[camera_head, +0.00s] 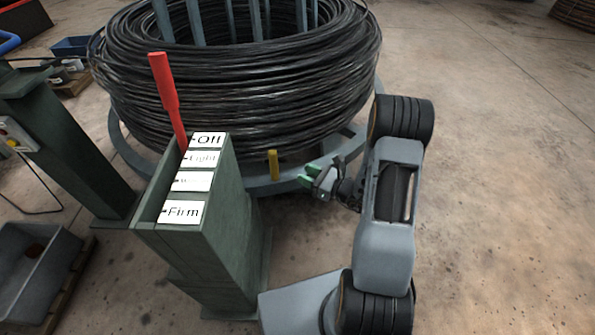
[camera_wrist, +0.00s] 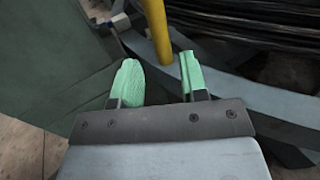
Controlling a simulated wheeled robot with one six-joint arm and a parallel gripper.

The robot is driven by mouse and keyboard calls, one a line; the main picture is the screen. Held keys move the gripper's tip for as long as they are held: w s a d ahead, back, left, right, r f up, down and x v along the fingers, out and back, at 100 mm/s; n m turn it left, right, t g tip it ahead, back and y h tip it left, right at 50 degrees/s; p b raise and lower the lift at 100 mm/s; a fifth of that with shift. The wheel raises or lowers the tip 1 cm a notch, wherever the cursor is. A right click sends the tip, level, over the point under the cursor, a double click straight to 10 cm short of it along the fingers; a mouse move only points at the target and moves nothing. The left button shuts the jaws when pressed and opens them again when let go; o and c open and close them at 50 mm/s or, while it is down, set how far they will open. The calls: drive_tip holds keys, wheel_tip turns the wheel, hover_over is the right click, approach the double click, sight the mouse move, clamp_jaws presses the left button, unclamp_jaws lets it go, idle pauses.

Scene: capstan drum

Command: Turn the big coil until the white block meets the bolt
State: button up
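The big coil (camera_head: 240,95) of black wire sits on a grey-blue ring frame (camera_head: 262,188) with upright bars inside it. A yellow post (camera_head: 273,164) stands at the frame's near edge; I cannot tell whether it is the bolt. My gripper (camera_head: 308,176) has green fingertips and is just right of the post, apart from it in the head view. In the wrist view the fingers (camera_wrist: 158,80) are spread and empty, with the yellow post (camera_wrist: 156,32) beyond the gap between them. A small whitish piece (camera_wrist: 121,22) shows left of the post; I cannot tell if it is the white block.
A green pedestal (camera_head: 240,190) stands near my gripper's left, with labels from Off to Firm. Its red lever (camera_head: 167,90) leans at the Off and Light end. A grey bin (camera_head: 38,275) is at lower left.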

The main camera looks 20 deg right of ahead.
drive_tip(key=d+m+p, duration=0.1)
drive_tip(key=d+p, duration=0.1)
drive_tip(key=d+m+p, duration=0.1)
drive_tip(key=p, duration=0.1)
drive_tip(key=shift+d+f, duration=0.4)
drive_tip(key=shift+c, duration=1.4)
drive_tip(key=f+m, duration=0.1)
drive_tip(key=m, duration=0.1)
drive_tip(key=d+m+g+y+p, duration=0.1)
drive_tip(key=m, duration=0.1)
drive_tip(key=d+f+m+g, duration=0.1)
drive_tip(key=m, duration=0.1)
drive_tip(key=shift+s+d+f+y+p, duration=0.2)
drive_tip(key=shift+f+y+p, duration=0.1)
drive_tip(key=shift+p, duration=0.1)
clamp_jaws()
drive_tip(key=shift+w+a+f+m+g+y+b, duration=0.1)
drive_tip(key=shift+w+a+m+g+y+b, duration=0.25)
drive_tip(key=shift+w+a+m, duration=1.2)
drive_tip(key=shift+w+a+f+m+g+y+b, duration=0.1)
drive_tip(key=shift+w+a+m+g+b, duration=0.4)
drive_tip(key=shift+a, duration=1.9)
drive_tip(key=shift+w+a+m+g+y+b, duration=0.2)
drive_tip(key=shift+w+a+m+b, duration=0.3)
drive_tip(key=shift+w+a+m, duration=1.2)
drive_tip(key=shift+s+a+n, duration=0.2)
drive_tip(key=shift+a+n, duration=0.05)
drive_tip(key=shift+n, duration=0.2)
